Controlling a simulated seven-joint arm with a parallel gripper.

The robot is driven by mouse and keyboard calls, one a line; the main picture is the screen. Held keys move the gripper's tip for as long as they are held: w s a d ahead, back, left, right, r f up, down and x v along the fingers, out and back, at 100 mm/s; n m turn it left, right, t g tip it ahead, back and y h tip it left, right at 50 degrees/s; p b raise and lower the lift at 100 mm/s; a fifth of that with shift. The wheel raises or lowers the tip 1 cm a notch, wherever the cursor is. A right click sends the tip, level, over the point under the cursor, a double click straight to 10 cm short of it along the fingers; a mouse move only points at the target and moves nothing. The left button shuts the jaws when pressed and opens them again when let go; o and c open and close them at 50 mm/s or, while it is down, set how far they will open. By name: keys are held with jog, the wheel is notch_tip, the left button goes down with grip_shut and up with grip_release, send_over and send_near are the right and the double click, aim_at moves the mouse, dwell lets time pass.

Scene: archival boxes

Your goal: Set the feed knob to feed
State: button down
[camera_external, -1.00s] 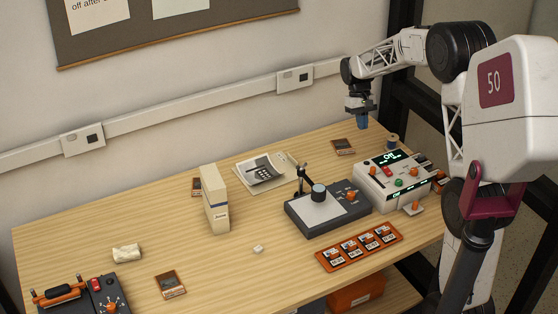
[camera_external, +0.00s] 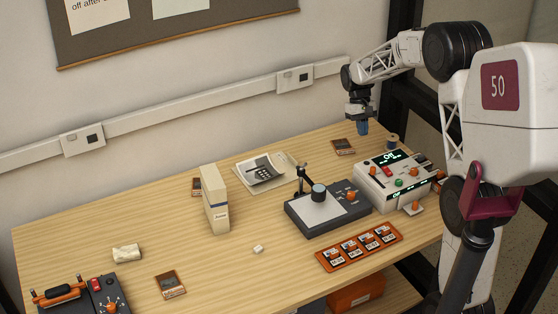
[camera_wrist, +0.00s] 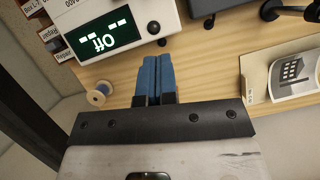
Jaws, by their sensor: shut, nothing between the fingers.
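A white machine (camera_external: 395,182) with a lit display reading "Off" stands at the right of the table. Its top carries a red switch, a green button and several orange and black knobs. I cannot tell which of these is the feed knob, nor read its setting. In the wrist view the machine (camera_wrist: 165,22) shows at the top, with its display upside down and a black knob (camera_wrist: 153,27) near its edge. My gripper (camera_external: 362,130) has blue fingers and is above the table behind the machine, apart from it. In the wrist view my gripper (camera_wrist: 154,75) is shut and empty.
A dark device with a pale plate (camera_external: 322,212) stands left of the machine. An orange tray (camera_external: 358,247) lies in front. A spool (camera_external: 392,141) stands behind the machine. A tall cream box (camera_external: 214,200), a booklet (camera_external: 262,171) and a black-and-orange device (camera_external: 100,296) are further left.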

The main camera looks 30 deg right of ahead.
jog(key=x, duration=0.7)
jog(key=shift+s+f, duration=0.1)
jog(key=shift+f, duration=0.25)
jog(key=s, duration=0.2)
jog(key=shift+s+a+f, duration=0.1)
jog(key=shift+s+a, duration=0.15)
jog(key=shift+s, duration=0.1)
jog(key=shift+s+a, duration=0.1)
jog(key=shift+s, duration=0.55)
send_over(382, 185)
jog(key=w, duration=0.2)
jog(key=shift+d, duration=0.25)
jog(key=shift+f, duration=0.1)
